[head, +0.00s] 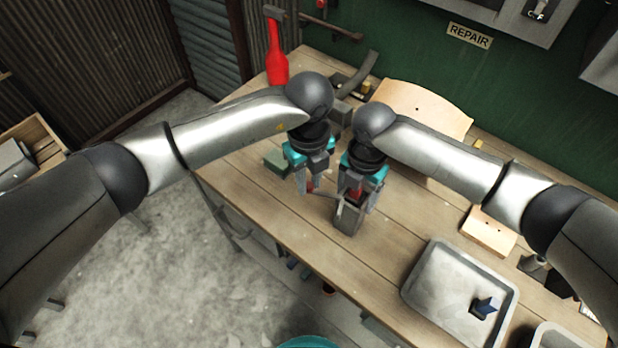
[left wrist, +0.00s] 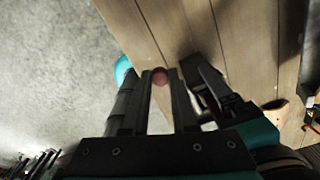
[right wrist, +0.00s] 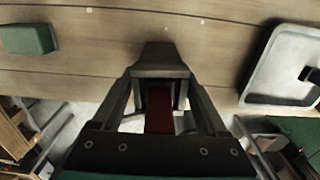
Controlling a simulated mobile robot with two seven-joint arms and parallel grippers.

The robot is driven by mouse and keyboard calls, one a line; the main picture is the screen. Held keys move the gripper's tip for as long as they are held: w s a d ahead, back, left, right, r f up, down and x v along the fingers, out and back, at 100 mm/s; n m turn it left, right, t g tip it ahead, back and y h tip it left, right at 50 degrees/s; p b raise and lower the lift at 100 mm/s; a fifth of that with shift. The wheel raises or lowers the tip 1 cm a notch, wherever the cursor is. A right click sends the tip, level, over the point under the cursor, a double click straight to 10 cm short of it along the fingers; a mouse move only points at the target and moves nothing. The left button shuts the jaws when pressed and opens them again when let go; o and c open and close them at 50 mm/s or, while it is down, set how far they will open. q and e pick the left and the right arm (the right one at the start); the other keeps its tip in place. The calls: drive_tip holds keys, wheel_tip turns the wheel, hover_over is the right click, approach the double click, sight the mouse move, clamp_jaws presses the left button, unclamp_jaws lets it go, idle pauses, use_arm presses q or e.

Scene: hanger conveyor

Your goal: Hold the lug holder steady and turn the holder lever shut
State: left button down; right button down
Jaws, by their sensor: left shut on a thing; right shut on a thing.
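The lug holder (head: 347,221) is a small grey block on the wooden workbench, near its front edge. It also shows in the right wrist view (right wrist: 160,57). My right gripper (head: 354,201) is shut on it from above, with a dark red part (right wrist: 158,108) between the fingers. The holder lever (head: 324,194) is a thin grey bar reaching left from the holder. Its round red knob (left wrist: 159,77) sits between the fingertips of my left gripper (head: 307,187), which is shut on it. The grippers mostly hide the lever's joint.
A grey tray (head: 422,304) with a blue piece (head: 485,307) lies at the bench's right. A green block (head: 277,161) is left of the grippers. Bench between holder and tray is clear.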

use_arm(q)
drive_tip(key=shift+s, duration=0.1)
drive_tip(key=s+d+n, duration=0.2)
drive_tip(key=s+n, duration=0.4)
drive_tip(key=n, duration=0.7)
drive_tip(key=shift+d+n, duration=0.3)
drive_tip(key=shift+n, duration=0.1)
drive_tip(key=shift+s, duration=0.15)
idle(0.4)
drive_tip(key=c, duration=0.7)
unclamp_jaws()
